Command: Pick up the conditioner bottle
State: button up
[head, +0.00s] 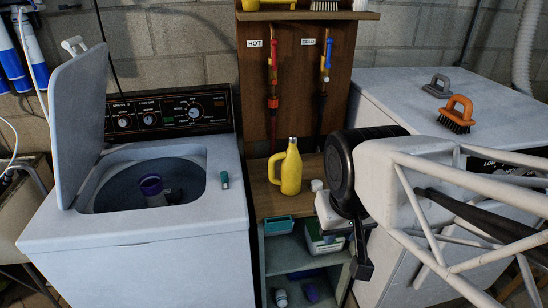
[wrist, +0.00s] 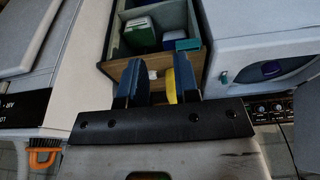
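I cannot tell which is the conditioner. A small white piece (wrist: 153,75) and part of the yellow bottle (wrist: 171,88) show between the fingers; nothing is visibly gripped.
The open washer (head: 140,220) with its raised lid (head: 78,130) is on the left. A white machine (head: 400,85) on the right carries an orange brush (head: 457,112). Tap hoses (head: 273,75) hang behind the yellow bottle.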

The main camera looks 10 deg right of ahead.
jog(key=t+y, duration=0.2)
jog(key=t, duration=0.4)
send_near(271, 173)
jog(key=s+a+r, duration=0.3)
jog(key=s, duration=0.7)
jog(key=w+f+m+t+h, duration=0.2)
jog(key=w+f+t+h, duration=0.2)
jog(key=w+f, duration=0.3)
jog(key=w+h, duration=0.1)
jog(key=w, duration=0.3)
jog(key=shift+f+m+t, duration=0.3)
jog(key=shift+d, duration=0.15)
jog(key=shift+x, duration=1.25)
jog(key=shift+w+f, duration=0.1)
jog(key=shift+w, duration=0.05)
jog(key=shift+x, duration=2.45)
jog(key=shift+c, duration=0.3)
